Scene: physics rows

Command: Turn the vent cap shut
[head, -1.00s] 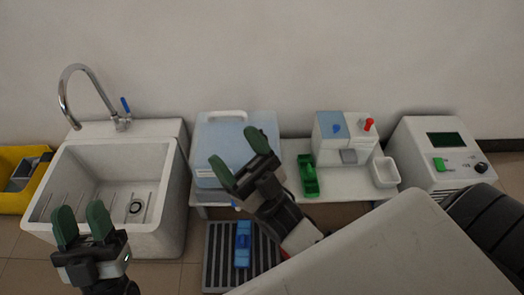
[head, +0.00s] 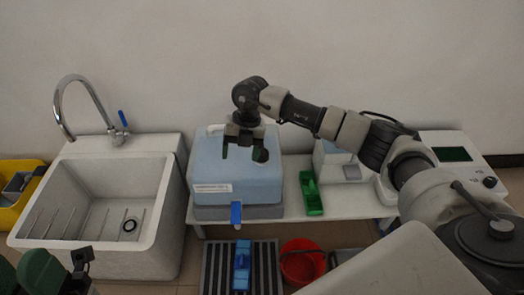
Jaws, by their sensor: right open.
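The light blue container (head: 235,180) stands on the low white table, with a white label and a blue tap (head: 236,213) on its front. No vent cap can be made out; my right gripper and wrist cover part of the container's top. My right gripper (head: 243,152) points down over the top of the container, fingers apart, with nothing seen between them. I cannot tell whether it touches the container.
A white sink (head: 95,215) with a tap is left of the container. A green holder (head: 311,193) and a partly hidden white-and-blue device (head: 335,160) are to its right. A grey grate (head: 220,262) with a blue item (head: 242,265) and a red bucket (head: 302,262) are below.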

